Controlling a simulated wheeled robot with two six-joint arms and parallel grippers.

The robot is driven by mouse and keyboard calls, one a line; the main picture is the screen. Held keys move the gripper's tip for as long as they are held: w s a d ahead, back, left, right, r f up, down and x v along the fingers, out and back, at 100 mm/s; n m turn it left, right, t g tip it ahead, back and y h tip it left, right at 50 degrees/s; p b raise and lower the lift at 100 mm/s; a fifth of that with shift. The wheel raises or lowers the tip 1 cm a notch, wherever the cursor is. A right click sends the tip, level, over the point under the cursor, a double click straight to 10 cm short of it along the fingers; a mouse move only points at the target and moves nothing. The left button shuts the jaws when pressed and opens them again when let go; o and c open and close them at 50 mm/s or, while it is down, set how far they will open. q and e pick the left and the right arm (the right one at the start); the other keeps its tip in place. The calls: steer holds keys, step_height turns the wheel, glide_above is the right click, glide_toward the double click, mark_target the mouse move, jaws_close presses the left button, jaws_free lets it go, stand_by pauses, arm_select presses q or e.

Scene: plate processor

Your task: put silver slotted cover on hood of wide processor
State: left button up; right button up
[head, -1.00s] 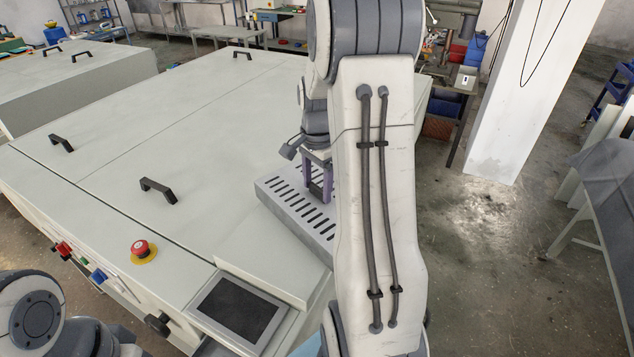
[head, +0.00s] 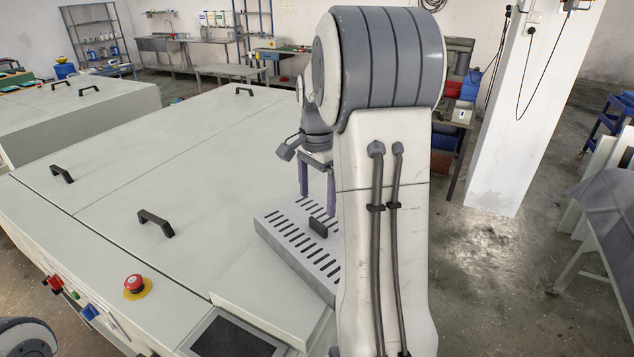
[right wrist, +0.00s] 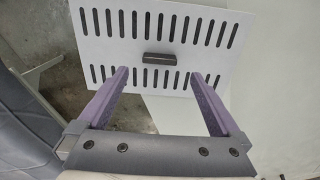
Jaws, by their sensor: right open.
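My left gripper is not in view.
Black handles (head: 155,223) stand up from the hood. A red emergency button (head: 134,282) and a touch screen (head: 235,338) are at the processor's front.

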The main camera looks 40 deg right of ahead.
step_height(320, 180, up, 5)
steer(key=s+a+f+n, duration=0.2)
steer(key=a+n, duration=0.5)
steer(key=a, duration=0.5)
steer(key=s+a+f+n, duration=0.2)
steer(key=a+n, duration=0.4)
steer(key=a, duration=0.6)
steer(key=s+a+f+n, duration=0.3)
steer(key=s+a+n, duration=0.2)
steer(key=s, duration=0.3)
steer(key=s+a+f+n+y, duration=0.1)
steer(key=s+a+f+n, duration=0.2)
steer(key=s+a+n, duration=0.2)
steer(key=s+n, duration=0.2)
steer(key=shift+s, duration=0.35)
